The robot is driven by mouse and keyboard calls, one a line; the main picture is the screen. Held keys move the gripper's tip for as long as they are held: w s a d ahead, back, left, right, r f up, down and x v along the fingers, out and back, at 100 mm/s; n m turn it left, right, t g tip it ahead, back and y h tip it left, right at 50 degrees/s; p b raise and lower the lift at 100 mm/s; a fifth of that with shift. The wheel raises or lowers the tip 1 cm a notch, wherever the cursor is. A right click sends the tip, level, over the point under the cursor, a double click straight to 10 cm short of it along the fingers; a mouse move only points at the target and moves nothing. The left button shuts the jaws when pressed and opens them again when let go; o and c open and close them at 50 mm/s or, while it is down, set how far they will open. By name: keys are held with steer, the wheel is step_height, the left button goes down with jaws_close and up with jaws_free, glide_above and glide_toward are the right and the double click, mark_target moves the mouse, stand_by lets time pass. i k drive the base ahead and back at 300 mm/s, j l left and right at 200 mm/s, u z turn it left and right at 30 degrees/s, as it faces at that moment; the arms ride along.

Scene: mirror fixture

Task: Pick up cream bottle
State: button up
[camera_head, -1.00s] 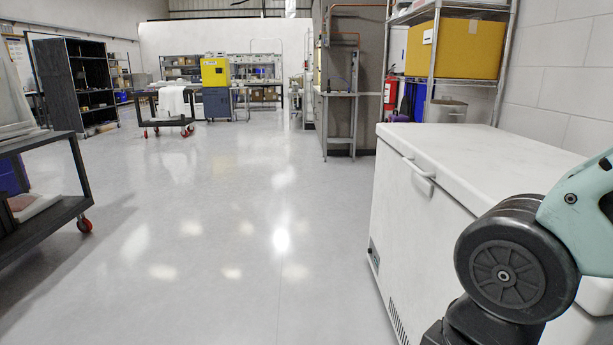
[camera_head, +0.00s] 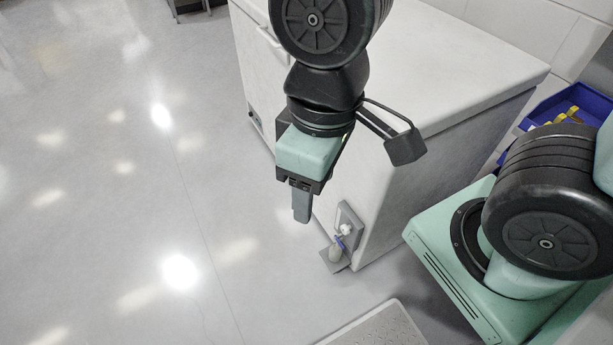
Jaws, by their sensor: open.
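My gripper (camera_head: 301,205) hangs from my arm with its fingers pointing down, in front of the white chest freezer. From this side its fingers overlap, and nothing shows between them. Below and right of it, a small grey fixture (camera_head: 331,262) with an upright plate stands by the freezer's lower front corner. A small pale bottle-like object (camera_head: 335,252), perhaps the cream bottle, is at this fixture, with white and blue parts near its top. It is too small to identify surely. My gripper is apart from it.
The white chest freezer (camera_head: 430,90) stands behind my arm. A blue bin (camera_head: 553,103) with yellow items is at the right, beyond my base. A pale flat panel (camera_head: 375,328) is at the bottom. The floor (camera_head: 110,220) at the left is clear.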

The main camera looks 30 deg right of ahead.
mark_target(335, 254)
steer(key=j+z, duration=0.1)
steer(key=z, duration=0.75)
steer(key=k+j+z, duration=0.1)
steer(key=z, duration=0.75)
steer(key=k+z, duration=0.1)
steer(key=z, duration=0.3)
steer(key=k+z, duration=0.1)
steer(key=k, duration=0.75)
steer(key=j, duration=0.1)
